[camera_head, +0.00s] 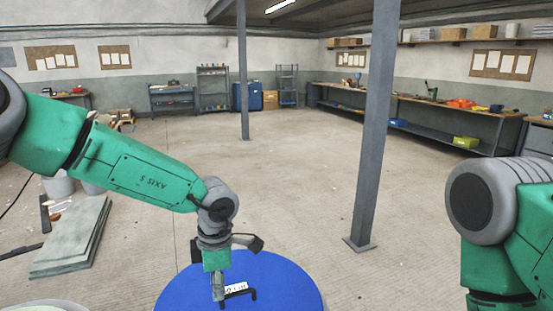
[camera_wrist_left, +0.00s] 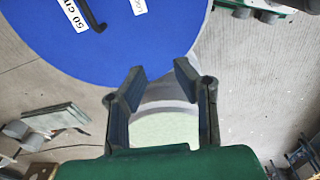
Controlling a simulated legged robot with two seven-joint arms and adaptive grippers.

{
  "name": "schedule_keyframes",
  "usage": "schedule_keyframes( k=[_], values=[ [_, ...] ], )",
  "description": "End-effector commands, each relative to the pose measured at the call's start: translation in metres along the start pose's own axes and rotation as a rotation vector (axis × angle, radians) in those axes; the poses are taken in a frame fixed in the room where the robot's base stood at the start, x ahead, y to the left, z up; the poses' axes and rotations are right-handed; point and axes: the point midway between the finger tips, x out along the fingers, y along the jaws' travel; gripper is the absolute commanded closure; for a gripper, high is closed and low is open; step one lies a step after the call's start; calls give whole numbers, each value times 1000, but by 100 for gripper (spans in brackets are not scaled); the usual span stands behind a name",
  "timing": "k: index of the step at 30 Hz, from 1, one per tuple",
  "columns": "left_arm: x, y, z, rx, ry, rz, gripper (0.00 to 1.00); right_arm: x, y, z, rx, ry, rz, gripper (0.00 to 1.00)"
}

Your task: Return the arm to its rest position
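My left arm reaches in from the left in the head view, and its gripper (camera_head: 218,287) points down over a round blue surface (camera_head: 275,285). In the left wrist view the two fingers of my left gripper (camera_wrist_left: 160,72) stand apart with nothing held between them. The blue surface (camera_wrist_left: 110,45) lies beyond the fingertips. A black bracket-like handle (camera_head: 240,294) with a white label shows close by the gripper. My right arm shows at the right edge of the head view, but its gripper is out of view.
A grey post (camera_head: 372,130) stands right of the blue surface, and a thinner post (camera_head: 242,70) stands farther back. Grey-green slabs (camera_head: 70,240) lie on the floor at left. A pale round thing with a grey rim (camera_wrist_left: 165,128) shows behind the fingers. The middle floor is clear.

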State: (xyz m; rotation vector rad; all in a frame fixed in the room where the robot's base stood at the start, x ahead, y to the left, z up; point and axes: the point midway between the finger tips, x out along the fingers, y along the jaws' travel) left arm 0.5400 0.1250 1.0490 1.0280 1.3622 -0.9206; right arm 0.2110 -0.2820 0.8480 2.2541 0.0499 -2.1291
Motion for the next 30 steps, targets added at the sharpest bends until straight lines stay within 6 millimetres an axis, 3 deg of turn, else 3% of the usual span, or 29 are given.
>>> schedule_keyframes(
  k=[11,19,23,30],
  values=[
    [66,-7,-60,235,190,128,74,0,0,0,0,1,0,36],
    [134,-29,-126,625,348,229,74,0,0,0,0,0,0,36],
    [171,-63,-162,930,375,250,74,0,0,0,0,0,0,36],
    [212,-162,-212,1448,243,184,74,0,0,0,0,0,0,36]
  ],
)
